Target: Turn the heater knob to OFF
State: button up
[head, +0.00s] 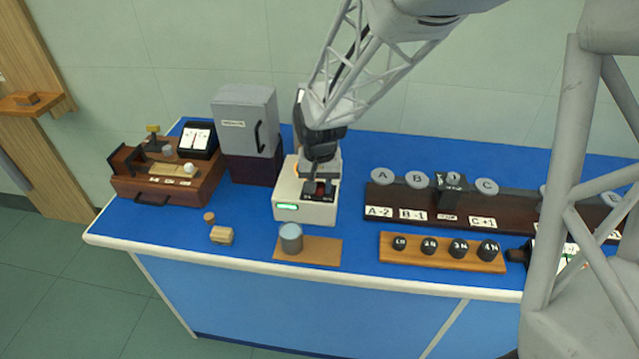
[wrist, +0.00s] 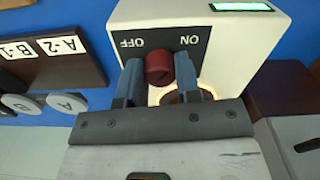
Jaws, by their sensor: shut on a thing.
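The heater is a cream box (head: 288,192) on the blue bench, with a lit green display on its front; it fills the upper middle of the wrist view (wrist: 262,38). Its red knob (wrist: 159,68) sits on a dark panel (wrist: 209,41) with the words OFF and ON, upside down in the wrist view, OFF left and ON right. My gripper (wrist: 158,78) is shut on the knob, one finger on each side. In the head view my gripper (head: 319,186) comes down on the heater and mostly hides the knob. I cannot tell which word the knob points to.
An orange ring glows on the heater behind my fingers. A grey cabinet (head: 246,118) stands close on the left. A dark rack (head: 400,197) with lettered discs is on the right. A grey cylinder (head: 291,238) stands on a wooden board (head: 322,251) in front.

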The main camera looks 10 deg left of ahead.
jog(key=n, duration=0.8)
jog(key=shift+n, duration=0.3)
jog(key=n, duration=0.4)
jog(key=shift+r+n, duration=0.1)
jog(key=shift+n, duration=1.8)
jog(key=o, duration=0.9)
jog(key=shift+o, duration=0.2)
jog(key=shift+r, duration=0.1)
